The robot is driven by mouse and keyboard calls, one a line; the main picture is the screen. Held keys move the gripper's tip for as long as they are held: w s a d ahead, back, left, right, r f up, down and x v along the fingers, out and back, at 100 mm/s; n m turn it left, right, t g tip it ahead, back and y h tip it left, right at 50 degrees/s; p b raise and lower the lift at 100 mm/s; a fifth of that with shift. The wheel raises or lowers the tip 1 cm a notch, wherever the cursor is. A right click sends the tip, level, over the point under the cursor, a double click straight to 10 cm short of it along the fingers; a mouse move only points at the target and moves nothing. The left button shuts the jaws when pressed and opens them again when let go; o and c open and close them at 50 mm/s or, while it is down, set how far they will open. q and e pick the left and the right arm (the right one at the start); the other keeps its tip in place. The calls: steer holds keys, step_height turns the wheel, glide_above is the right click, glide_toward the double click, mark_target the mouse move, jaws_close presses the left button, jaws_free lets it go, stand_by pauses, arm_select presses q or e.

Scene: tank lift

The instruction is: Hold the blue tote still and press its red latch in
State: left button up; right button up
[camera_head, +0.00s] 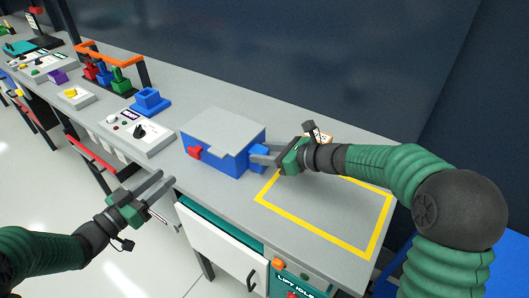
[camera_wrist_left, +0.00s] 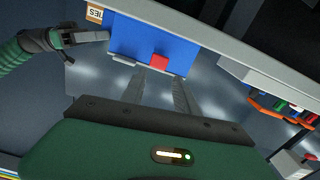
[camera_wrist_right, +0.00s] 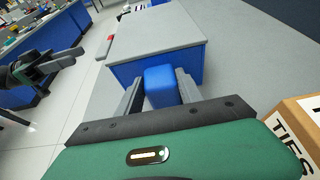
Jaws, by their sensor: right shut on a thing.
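The blue tote (camera_head: 220,150) with a grey lid stands on the grey bench, and it shows in the right wrist view (camera_wrist_right: 190,66). Its red latch (camera_head: 195,153) sticks out on the front side and shows in the left wrist view (camera_wrist_left: 159,61). My right gripper (camera_head: 255,155) is shut on the blue handle block (camera_wrist_right: 161,86) on the tote's right end. My left gripper (camera_head: 165,182) is open and empty, in front of the bench edge, apart from the latch and pointing toward the tote's side.
A yellow taped rectangle (camera_head: 376,229) marks the bench right of the tote, mostly bare. A control box (camera_head: 137,130) and a blue fixture (camera_head: 151,101) stand to the left. A cardboard box marked TIES (camera_wrist_right: 295,130) is near my right gripper.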

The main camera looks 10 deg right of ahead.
arm_select(q)
steer(key=c, duration=0.8)
steer(key=m, duration=0.2)
steer(key=s+a+m, duration=0.1)
steer(key=m, duration=0.3)
steer(key=shift+s+a+f, duration=0.1)
steer(key=shift+s+a, duration=0.05)
steer(key=m, duration=0.4)
steer(key=s+a+m, duration=0.1)
steer(key=m, duration=0.4)
steer(key=s+a+m, duration=0.1)
steer(key=m, duration=0.3)
steer(key=shift+s+a, duration=0.1)
steer(key=shift+s, duration=0.15)
